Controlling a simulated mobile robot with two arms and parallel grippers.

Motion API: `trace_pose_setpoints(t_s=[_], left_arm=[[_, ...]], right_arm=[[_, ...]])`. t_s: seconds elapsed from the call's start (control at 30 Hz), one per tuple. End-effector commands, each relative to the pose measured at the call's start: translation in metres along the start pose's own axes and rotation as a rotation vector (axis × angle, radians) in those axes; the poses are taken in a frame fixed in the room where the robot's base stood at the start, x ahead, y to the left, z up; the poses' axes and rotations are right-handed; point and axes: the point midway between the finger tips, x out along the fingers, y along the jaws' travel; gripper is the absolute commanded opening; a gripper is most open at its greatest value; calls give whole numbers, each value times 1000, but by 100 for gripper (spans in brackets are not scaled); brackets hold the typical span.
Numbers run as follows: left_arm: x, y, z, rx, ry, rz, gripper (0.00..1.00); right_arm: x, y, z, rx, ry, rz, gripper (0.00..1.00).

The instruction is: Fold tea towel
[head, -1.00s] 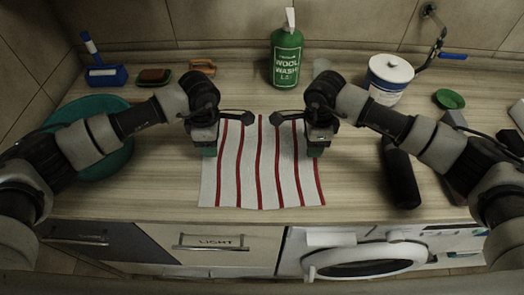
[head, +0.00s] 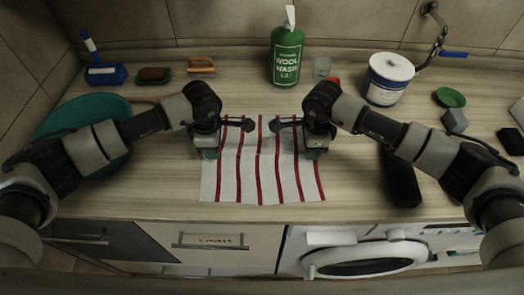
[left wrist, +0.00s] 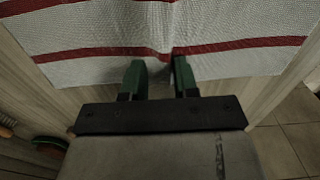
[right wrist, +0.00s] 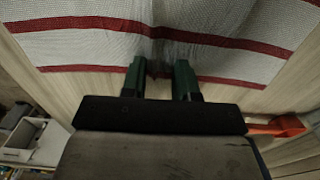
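The tea towel (head: 249,188) is white with red stripes and lies spread on the counter. Its near part is flat, and its far part is wavy. My left gripper (head: 210,153) is at the towel's left side in the head view. In the left wrist view the cloth (left wrist: 90,70) creases to a ridge between my left fingers (left wrist: 160,70). My right gripper (head: 313,153) is at the towel's right side. In the right wrist view the cloth (right wrist: 90,50) bunches darkly between my right fingers (right wrist: 158,72). Both grippers look shut on cloth, with small gaps at the tips; the arms hide the towel's far corners.
A green wool wash bottle (head: 286,55) and a white tub (head: 388,80) stand behind. A teal basin (head: 75,112) is at the left, partly behind my left arm. A dark bottle (head: 402,180) lies at the right. Bare counter (head: 125,200) shows at the front left.

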Motion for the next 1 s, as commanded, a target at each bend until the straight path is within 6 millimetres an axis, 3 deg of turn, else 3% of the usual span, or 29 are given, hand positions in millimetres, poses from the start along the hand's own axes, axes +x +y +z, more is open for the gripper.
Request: trace_pose_setpoints(t_s=[0.37, 0.77, 1.0], left_arm=[[0, 0, 0, 0, 1, -1, 0], [0, 0, 0, -1, 1, -1, 0], [-10, 0, 0, -1, 1, -1, 0]], right_arm=[[1, 0, 0, 0, 1, 1, 0], [0, 0, 0, 1, 1, 1, 0], [-10, 0, 0, 1, 1, 1, 0]])
